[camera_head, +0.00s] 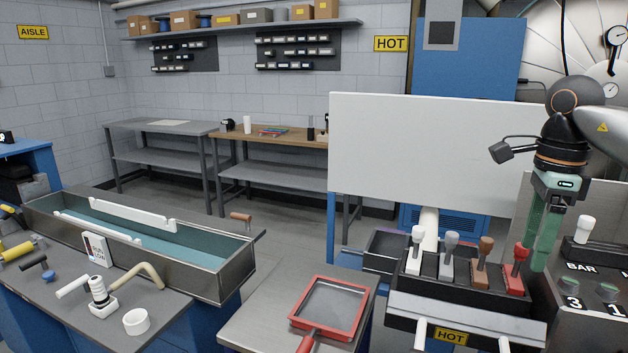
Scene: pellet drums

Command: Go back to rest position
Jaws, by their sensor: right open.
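My right gripper (546,258) hangs down at the right side of the camera_head view, with its long green fingers pointing at the floor. It is open, and I see nothing held in it. Its fingertips are just right of the red lever (516,268) in the picture; I cannot tell whether they touch it. The red lever is the rightmost in a row with a brown lever (483,263), a grey lever (449,255) and a white lever (414,250). My left gripper is not in view.
A control panel (588,272) with knobs stands right of the gripper. A red-framed screen (331,306) lies on the grey table in front. A water trough (210,277) is at left. A white board (430,150) stands behind the levers. Open floor lies behind the trough.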

